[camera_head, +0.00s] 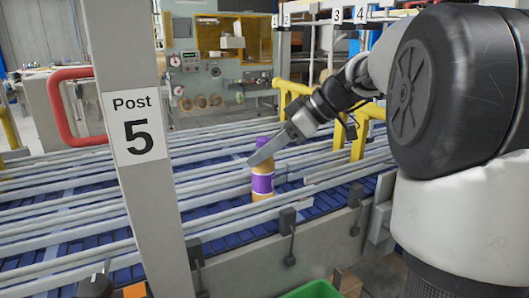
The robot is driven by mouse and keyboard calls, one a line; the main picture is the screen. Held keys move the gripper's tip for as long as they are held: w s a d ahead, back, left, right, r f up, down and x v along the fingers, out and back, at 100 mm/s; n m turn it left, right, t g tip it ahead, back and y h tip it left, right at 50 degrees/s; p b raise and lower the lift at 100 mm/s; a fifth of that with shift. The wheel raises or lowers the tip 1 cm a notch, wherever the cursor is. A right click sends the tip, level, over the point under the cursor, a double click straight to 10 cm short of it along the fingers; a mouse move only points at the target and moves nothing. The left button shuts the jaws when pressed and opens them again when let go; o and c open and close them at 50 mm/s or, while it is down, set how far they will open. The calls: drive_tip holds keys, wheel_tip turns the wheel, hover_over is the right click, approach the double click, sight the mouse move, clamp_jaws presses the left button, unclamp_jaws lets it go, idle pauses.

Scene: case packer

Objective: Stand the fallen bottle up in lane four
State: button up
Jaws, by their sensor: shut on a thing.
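A bottle (263,183) with a purple cap, a purple label band and an amber-brown body stands upright between the rails of the blue conveyor (232,240). My gripper (262,156) reaches in from the upper right and is shut on the bottle just below its cap. A finger crosses in front of the bottle's upper part and hides some of it. The bottle's base is low between the rails, and I cannot tell whether it touches the belt. Lane signs 2 (287,20), 3 (338,15) and 4 (360,16) hang at the back.
Pale guide rails run across the conveyor. Yellow guards (362,130) stand behind my gripper.

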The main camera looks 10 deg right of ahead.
drive_tip(key=shift+f, duration=0.15)
drive_tip(key=o, duration=1.2)
drive_tip(key=v, duration=1.2)
